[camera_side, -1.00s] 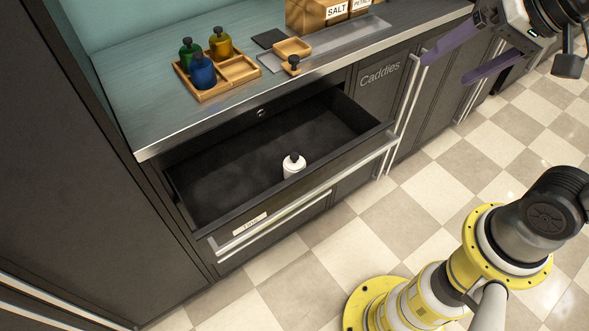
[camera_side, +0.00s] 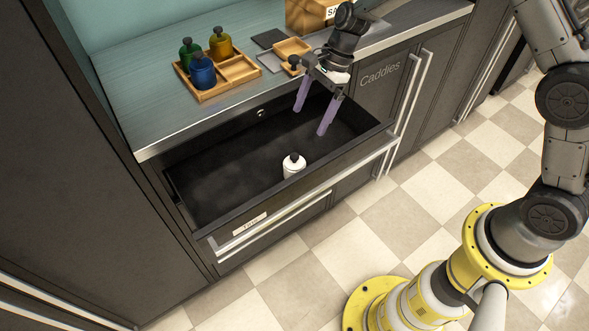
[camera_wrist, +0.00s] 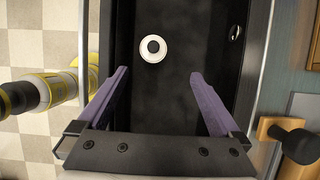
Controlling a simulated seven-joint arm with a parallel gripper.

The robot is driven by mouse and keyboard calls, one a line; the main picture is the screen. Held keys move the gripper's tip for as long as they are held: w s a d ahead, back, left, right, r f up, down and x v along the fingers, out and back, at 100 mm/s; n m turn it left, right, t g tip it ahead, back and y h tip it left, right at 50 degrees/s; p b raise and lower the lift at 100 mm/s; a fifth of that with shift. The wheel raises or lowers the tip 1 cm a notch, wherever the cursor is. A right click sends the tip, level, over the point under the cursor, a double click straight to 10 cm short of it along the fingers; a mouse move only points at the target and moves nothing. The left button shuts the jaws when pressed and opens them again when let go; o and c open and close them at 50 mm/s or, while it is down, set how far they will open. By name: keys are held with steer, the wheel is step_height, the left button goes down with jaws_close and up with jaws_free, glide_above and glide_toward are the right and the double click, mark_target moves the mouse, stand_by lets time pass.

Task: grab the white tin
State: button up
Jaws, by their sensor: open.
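The white tin (camera_side: 293,165) with a black knob on top stands upright in the open drawer (camera_side: 222,170), near its front wall. In the wrist view the white tin (camera_wrist: 152,48) shows from above, ahead of the fingertips and between their lines. My gripper (camera_side: 311,120) is open and empty, with purple fingers pointing down over the right part of the drawer. It is above and to the right of the tin, not touching it. The fingers also show in the wrist view, where my gripper (camera_wrist: 158,72) is spread wide.
A wooden tray (camera_side: 239,72) on the counter holds green, blue and yellow bottles. A small wooden dish (camera_side: 292,47) and a box (camera_side: 305,15) stand behind my gripper. The drawer is otherwise empty, with walls all round. Tall handles (camera_side: 408,95) are to the right.

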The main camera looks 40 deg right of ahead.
mark_target(294, 162)
steer(key=x, duration=0.9)
steer(key=shift+s+d+f, duration=0.1)
steer(key=shift+s+f, duration=0.2)
steer(key=shift+s, duration=0.1)
steer(key=shift+s+x, duration=0.15)
steer(key=shift+x, duration=1.2)
steer(key=shift+s+x, duration=0.2)
steer(key=shift+x, duration=1.15)
steer(key=c, duration=1.6)
